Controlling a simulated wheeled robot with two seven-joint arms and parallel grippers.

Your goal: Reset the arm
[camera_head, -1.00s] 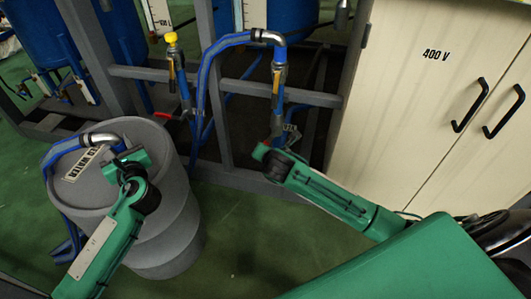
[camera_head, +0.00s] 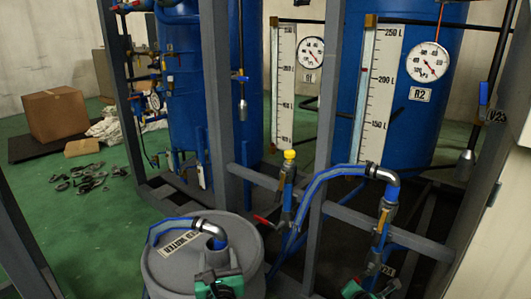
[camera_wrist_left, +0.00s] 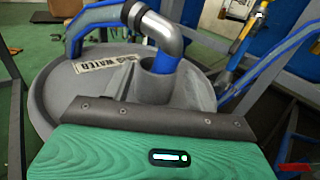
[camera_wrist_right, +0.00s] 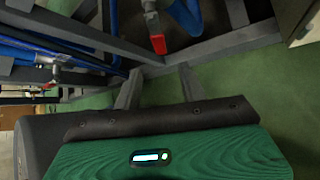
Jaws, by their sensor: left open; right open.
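My left gripper (camera_head: 216,260) is open, at the near side of the grey barrel (camera_head: 165,265). A blue hose with a metal elbow (camera_head: 208,227) has its end at the opening in the barrel lid. In the head view only part of my right arm's end shows at the bottom, near the valve pipe (camera_head: 380,235).
A grey frame (camera_head: 318,235) stands close in front, with another blue hose and metal elbow (camera_head: 384,176). Behind are blue tanks (camera_head: 183,90) with scales and gauges (camera_head: 428,62). A cardboard box (camera_head: 54,114) and scattered parts lie at the left. Green floor is open at left.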

